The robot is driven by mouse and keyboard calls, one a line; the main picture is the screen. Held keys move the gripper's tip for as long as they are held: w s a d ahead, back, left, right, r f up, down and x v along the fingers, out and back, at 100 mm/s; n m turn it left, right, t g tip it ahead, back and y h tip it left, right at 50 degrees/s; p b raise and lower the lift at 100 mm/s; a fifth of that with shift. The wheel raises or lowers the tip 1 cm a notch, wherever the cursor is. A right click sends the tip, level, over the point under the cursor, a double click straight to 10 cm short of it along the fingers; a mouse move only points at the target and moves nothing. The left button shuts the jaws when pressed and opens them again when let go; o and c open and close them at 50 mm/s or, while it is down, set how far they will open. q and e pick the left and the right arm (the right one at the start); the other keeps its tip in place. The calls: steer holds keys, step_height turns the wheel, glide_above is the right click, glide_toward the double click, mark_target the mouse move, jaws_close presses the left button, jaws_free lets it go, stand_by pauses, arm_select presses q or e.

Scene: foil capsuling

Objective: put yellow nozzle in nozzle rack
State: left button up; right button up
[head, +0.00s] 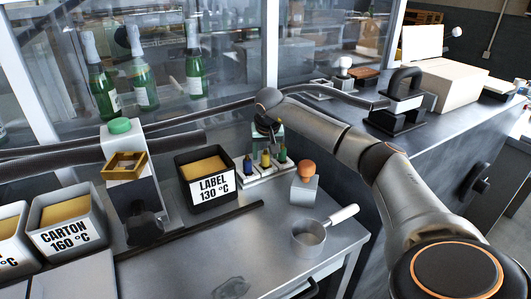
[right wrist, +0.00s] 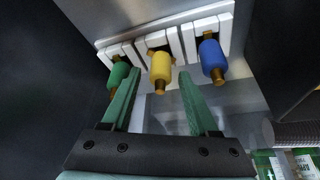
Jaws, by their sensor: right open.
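The yellow nozzle (head: 265,159) is upright in the middle slot of the white nozzle rack (head: 267,173). In the right wrist view, the yellow nozzle (right wrist: 160,66) is seated in the middle place of the rack (right wrist: 188,38), with its brass tip free. My right gripper (right wrist: 159,78) is open, with one green finger on each side of the yellow nozzle; I cannot tell whether they touch it. In the head view, my right gripper (head: 268,137) is just above and behind the rack, partly hidden by its wrist. My left gripper is not in view.
A green nozzle (right wrist: 118,76) and a blue nozzle (right wrist: 211,60) flank the yellow one closely. The label bin (head: 212,192) stands left of the rack. An orange-knobbed block (head: 304,190) and a small pan (head: 309,237) stand to the right and in front.

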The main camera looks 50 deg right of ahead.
steer(key=shift+r, duration=0.35)
steer(key=v, duration=1.1)
steer(key=shift+a+r+p, duration=0.2)
steer(key=shift+r+p, duration=0.15)
steer(key=shift+p, duration=0.1)
steer(key=shift+a, duration=0.1)
